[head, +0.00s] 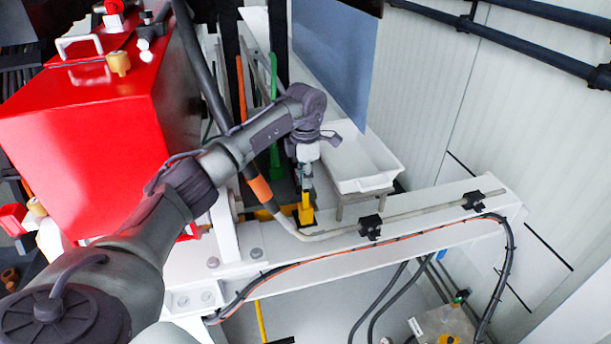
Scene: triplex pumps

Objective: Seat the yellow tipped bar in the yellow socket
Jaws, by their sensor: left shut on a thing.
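My left gripper (305,178) points down near the middle of the view, beside the white tray. It is shut on the tipped bar, which is mostly hidden by the fingers and very small here. Yellow (306,201) shows directly below the fingertips, and a wider yellow block, seemingly the yellow socket (305,217), lies just under it at the white beam's edge. The two yellow parts overlap in this view. I cannot tell whether the bar is inside the socket or only above it. My right gripper is not in view.
A white tray (365,185) stands right of my gripper. A large red housing (85,150) fills the left. A white beam (425,238) carries a metal pipe and cables.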

